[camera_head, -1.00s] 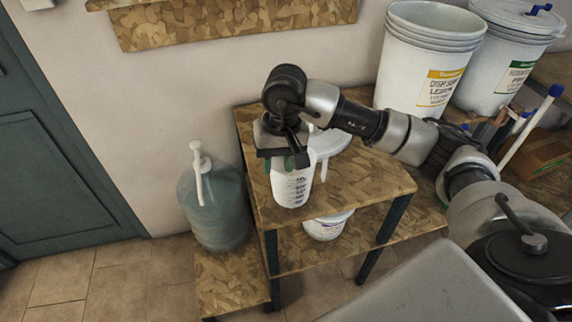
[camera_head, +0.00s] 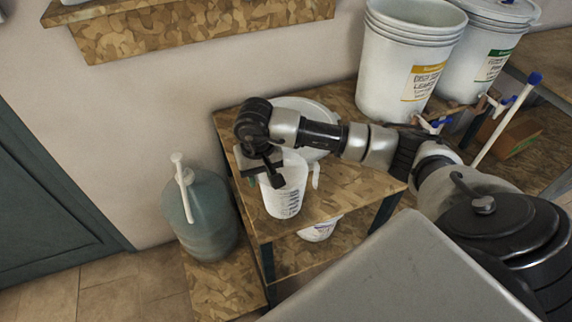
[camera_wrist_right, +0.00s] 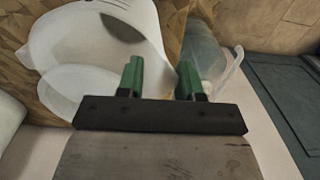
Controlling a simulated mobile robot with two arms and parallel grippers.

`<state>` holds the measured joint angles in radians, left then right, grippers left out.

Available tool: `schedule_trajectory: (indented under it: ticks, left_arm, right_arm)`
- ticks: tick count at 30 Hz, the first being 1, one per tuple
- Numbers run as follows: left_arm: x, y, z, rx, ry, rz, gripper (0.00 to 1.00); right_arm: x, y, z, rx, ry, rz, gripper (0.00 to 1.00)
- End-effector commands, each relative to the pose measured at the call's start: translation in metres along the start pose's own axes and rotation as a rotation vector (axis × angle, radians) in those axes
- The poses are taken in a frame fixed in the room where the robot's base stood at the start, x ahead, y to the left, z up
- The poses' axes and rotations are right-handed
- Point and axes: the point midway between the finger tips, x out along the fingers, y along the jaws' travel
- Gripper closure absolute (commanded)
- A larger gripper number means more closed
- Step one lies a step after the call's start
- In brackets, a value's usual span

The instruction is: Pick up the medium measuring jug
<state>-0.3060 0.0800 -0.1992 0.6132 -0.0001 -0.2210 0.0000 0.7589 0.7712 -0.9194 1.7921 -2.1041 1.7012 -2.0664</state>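The measuring jug (camera_head: 287,192) is a white, translucent cup with dark scale marks. It stands upright on the upper wooden shelf near its front left edge, with its handle to the right. My right gripper (camera_head: 264,172) is at the jug's left rim. In the wrist view the gripper (camera_wrist_right: 160,78) has its green fingers apart. The left finger overlaps the jug (camera_wrist_right: 105,25), and the right finger is beyond the jug's edge. Whether a finger touches the wall cannot be told. My left gripper is not in view.
A white round tub (camera_head: 312,112) stands close behind the jug, partly hidden by my arm. A blue-green pump container (camera_head: 203,220) stands on the lower step at left. Large white drums (camera_head: 403,65) stand at the back right. A smaller tub (camera_head: 320,230) sits on the shelf below.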

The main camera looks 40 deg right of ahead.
Motion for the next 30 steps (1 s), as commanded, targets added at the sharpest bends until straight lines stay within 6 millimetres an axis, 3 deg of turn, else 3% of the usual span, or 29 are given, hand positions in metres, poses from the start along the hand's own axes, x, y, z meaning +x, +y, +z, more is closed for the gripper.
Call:
schedule_trajectory:
  ticks: [5,13,21,30]
  left_arm:
    - [-0.009,-0.002,-0.017,0.001,0.028,-0.002,0.57]
    - [-0.008,-0.001,-0.014,0.001,0.023,-0.001,0.57]
    - [-0.008,0.0,-0.008,0.002,0.013,0.0,0.57]
    - [-0.008,0.0,-0.008,0.002,0.012,0.0,0.57]
  right_arm:
    - [0.021,-0.001,0.0,0.0,-0.002,-0.001,0.64]
    - [0.025,-0.001,-0.001,0.0,0.001,-0.001,0.64]
    - [0.025,-0.001,0.0,0.0,0.001,-0.001,1.0]
    - [0.025,-0.001,0.0,-0.001,0.0,-0.003,1.0]
